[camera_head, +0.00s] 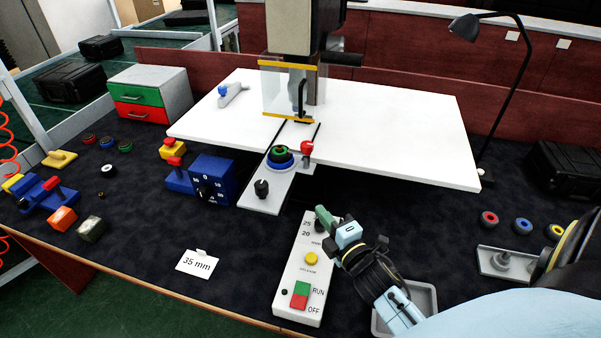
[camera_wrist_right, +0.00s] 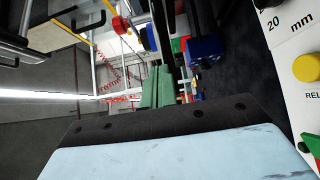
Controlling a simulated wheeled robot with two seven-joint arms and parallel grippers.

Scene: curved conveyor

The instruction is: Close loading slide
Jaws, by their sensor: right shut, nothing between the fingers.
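The loading slide (camera_head: 264,194) is a light grey plate that sticks out toward me from the front edge of the white table (camera_head: 400,120), below the press. It carries a black knob (camera_head: 261,187) at its near end and a blue ring with a green-and-black part (camera_head: 280,153) farther back. My right gripper (camera_head: 323,217) has green fingers. It is shut and empty over the upper end of the control box, right of the slide and apart from it. Its fingers (camera_wrist_right: 156,87) also show in the right wrist view. My left gripper is not in view.
The control box (camera_head: 291,292) with yellow, green and red buttons stands below my right gripper. A blue dial box (camera_head: 213,180) sits close left of the slide. A red knob (camera_head: 307,147) stands right of it. A "35 mm" card (camera_head: 196,263) lies in front.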

